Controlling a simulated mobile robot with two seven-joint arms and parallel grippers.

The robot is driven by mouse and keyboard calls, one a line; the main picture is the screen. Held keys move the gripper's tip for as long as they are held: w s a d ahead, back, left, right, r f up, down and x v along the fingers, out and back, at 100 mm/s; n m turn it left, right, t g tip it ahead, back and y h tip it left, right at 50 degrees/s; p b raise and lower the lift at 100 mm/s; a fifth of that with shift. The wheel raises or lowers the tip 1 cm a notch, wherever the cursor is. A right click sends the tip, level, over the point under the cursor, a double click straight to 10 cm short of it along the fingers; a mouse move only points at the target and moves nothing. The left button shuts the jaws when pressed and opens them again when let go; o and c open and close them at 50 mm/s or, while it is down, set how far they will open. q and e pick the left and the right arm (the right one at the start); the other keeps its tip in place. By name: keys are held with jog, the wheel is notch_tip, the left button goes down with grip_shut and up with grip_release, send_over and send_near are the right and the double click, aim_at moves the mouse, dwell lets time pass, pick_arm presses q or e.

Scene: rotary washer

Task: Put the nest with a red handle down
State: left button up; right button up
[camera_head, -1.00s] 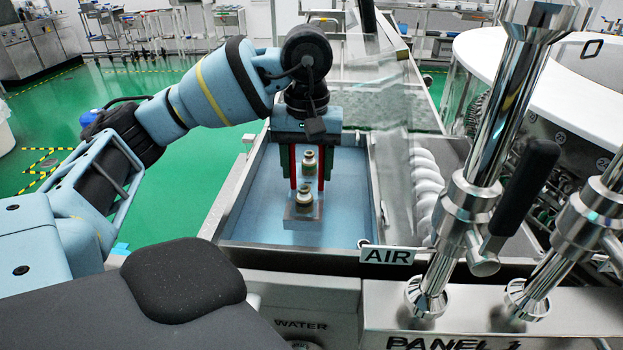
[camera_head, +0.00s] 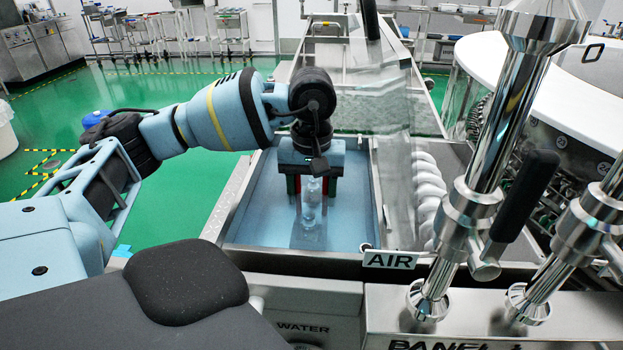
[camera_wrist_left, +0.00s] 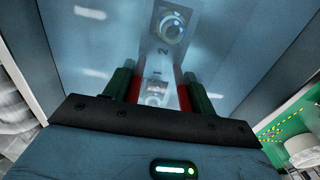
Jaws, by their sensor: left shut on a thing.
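The nest (camera_head: 311,232) is a clear plate carrying small round pieces in a row, with red handle parts at its sides. It is low inside the blue basin (camera_head: 262,210) and looks pale and bluish, as if seen through water. My left gripper (camera_head: 313,187) points down into the basin, shut on the red handle. In the left wrist view, the green fingers of the gripper (camera_wrist_left: 162,85) flank the red parts. The nest (camera_wrist_left: 162,48) there shows the mark 2 beside a round piece. I cannot tell whether it touches the bottom. My right gripper is out of view.
A row of white rounded parts (camera_head: 427,195) runs along the basin's right side, behind a clear panel. Shiny metal pipes with a black lever (camera_head: 524,198) stand at right. The AIR label (camera_head: 390,260) is on the front rim. The basin floor around the nest looks clear.

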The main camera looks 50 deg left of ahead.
pick_arm(q)
jog(key=o, duration=1.3)
jog(key=shift+f, duration=0.1)
jog(key=shift+o, duration=0.9)
jog(key=shift+r, duration=0.55)
notch_tip(320, 180, up, 11)
jog(key=shift+f+p, duration=0.2)
jog(key=shift+p, duration=0.5)
jog(key=shift+r, duration=0.3)
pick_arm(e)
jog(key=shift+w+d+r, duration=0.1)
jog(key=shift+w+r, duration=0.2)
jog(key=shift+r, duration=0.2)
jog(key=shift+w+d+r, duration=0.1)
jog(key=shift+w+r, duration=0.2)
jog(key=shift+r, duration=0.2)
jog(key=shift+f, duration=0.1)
